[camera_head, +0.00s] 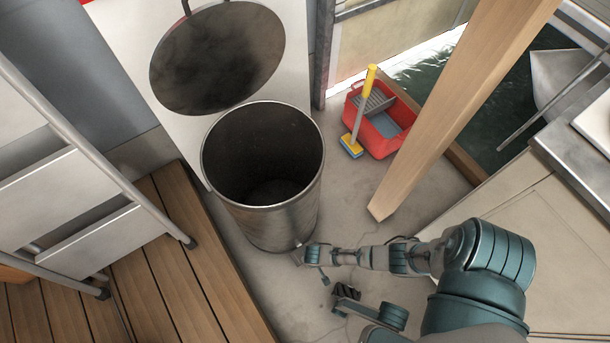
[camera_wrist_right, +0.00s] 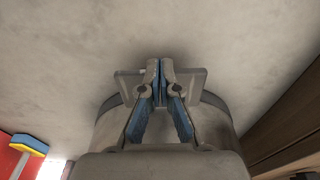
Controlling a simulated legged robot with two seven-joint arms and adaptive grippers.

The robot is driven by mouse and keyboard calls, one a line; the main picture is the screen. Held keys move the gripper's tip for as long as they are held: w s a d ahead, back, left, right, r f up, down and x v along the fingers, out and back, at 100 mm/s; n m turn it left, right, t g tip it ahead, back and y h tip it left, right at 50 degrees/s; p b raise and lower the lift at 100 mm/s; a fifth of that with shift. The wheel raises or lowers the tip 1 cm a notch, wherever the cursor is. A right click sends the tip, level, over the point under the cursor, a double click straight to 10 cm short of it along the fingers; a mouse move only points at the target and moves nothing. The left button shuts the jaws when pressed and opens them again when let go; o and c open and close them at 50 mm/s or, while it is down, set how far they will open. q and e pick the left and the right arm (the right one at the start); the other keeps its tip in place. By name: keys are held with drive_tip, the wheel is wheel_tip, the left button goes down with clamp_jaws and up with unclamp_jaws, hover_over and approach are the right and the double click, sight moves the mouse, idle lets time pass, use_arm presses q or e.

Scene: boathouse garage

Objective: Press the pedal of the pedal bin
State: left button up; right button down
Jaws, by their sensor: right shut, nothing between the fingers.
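The pedal bin (camera_head: 292,215) is a tall grey metal cylinder on the concrete floor. Its round lid (camera_head: 218,57) stands open, tipped back, and the dark inside looks empty. My right gripper (camera_head: 303,255) is low at the bin's front right base. In the right wrist view my right gripper (camera_wrist_right: 159,68) is shut and empty, with its tips over the middle of the flat grey pedal (camera_wrist_right: 190,78). The tips appear to meet the pedal, but the contact itself is hidden. The bin's curved base (camera_wrist_right: 215,105) shows behind the fingers. My left gripper is not seen.
A wooden deck (camera_head: 190,265) and a metal ladder (camera_head: 110,160) stand left of the bin. A red bucket (camera_head: 385,140) with a yellow-handled mop (camera_head: 366,100) is behind right, beside a slanted wooden post (camera_head: 450,120). A pale cabinet (camera_head: 545,235) is at right.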

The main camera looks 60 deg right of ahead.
wheel_tip(320, 180, up, 9)
drive_tip(key=shift+s+a+r, duration=0.15)
drive_tip(key=shift+s+a, duration=0.15)
drive_tip(key=shift+s, duration=0.1)
idle(0.5)
